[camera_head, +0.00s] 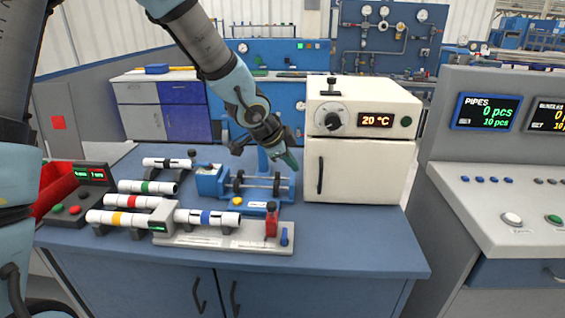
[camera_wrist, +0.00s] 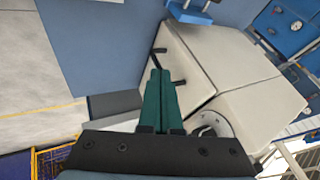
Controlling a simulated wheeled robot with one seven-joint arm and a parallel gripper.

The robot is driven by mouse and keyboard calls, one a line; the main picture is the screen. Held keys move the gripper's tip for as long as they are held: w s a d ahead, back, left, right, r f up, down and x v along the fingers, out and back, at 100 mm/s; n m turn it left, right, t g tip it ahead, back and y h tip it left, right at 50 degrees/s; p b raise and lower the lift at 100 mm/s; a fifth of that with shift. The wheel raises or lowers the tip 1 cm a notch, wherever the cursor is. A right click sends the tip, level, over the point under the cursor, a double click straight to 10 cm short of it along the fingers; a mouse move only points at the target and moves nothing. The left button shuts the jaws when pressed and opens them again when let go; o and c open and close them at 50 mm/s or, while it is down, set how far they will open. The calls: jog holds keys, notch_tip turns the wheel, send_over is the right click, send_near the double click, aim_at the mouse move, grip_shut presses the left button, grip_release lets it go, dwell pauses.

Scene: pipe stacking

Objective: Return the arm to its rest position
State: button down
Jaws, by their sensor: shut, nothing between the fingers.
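My gripper (camera_head: 289,161) hangs at the end of my arm over the blue bench, left of the white oven (camera_head: 350,125) and behind the blue roller fixture (camera_head: 262,188) or above it; the exact depth is unclear. In the wrist view its two green fingers (camera_wrist: 160,76) lie side by side, shut with nothing between them. The white oven (camera_wrist: 222,75) fills the right of that view, close to the fingers. My arm reaches down from the top of the head view, bent and extended over the bench.
White pipes with coloured bands, such as the green-banded one (camera_head: 147,187), lie on the bench's left. The blue-banded pipe (camera_head: 207,217) sits on a grey fixture with a red clamp (camera_head: 271,221). A red bin (camera_head: 58,185) stands far left, a console (camera_head: 500,150) right. The bench's front right is bare.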

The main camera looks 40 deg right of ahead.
jog(key=w+a+n+t+y, duration=0.15)
jog(key=w+a+n, duration=0.35)
jog(key=a, duration=0.6)
jog(key=w+a+n+t+y, duration=0.1)
jog(key=w+a+n+y, duration=0.3)
jog(key=a, duration=0.7)
jog(key=s+a+n+g, duration=0.1)
jog(key=s+a+n, duration=0.2)
jog(key=a+n, duration=0.4)
jog(key=s+a+n+g+y, duration=0.1)
jog(key=s+a+n, duration=0.3)
jog(key=a, duration=1.2)
jog(key=r+n, duration=0.1)
jog(key=n, duration=0.2)
jog(key=shift+a+g, duration=0.3)
jog(key=shift+g, duration=0.05)
jog(key=shift+y, duration=0.25)
